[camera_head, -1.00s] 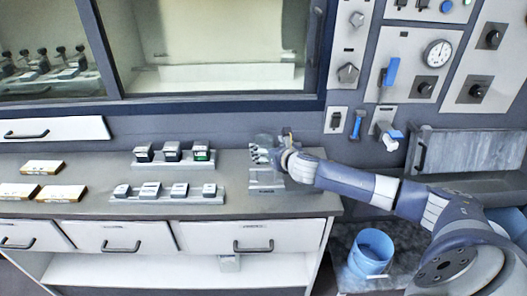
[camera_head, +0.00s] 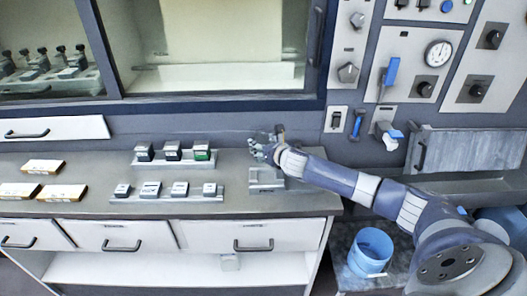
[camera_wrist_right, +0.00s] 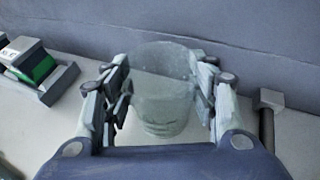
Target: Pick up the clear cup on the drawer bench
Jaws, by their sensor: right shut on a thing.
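The clear cup (camera_wrist_right: 162,100) is a see-through, slightly tapered tumbler, upright between the fingers of my right gripper (camera_wrist_right: 163,80) in the right wrist view. The fingers press on it from both sides, so the gripper is shut on it. In the head view my right gripper (camera_head: 264,148) is over the back right part of the drawer bench (camera_head: 235,203), and the cup is hard to make out there. I cannot tell for sure whether the cup's base is clear of the bench. My left gripper is not in view.
A small grey stand (camera_head: 266,180) is just below my gripper, with a post (camera_wrist_right: 267,118) close on its right. To the left are two racks (camera_head: 168,198) of small blocks, one with a green face. The wall is close behind. A blue bucket (camera_head: 371,250) stands lower right.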

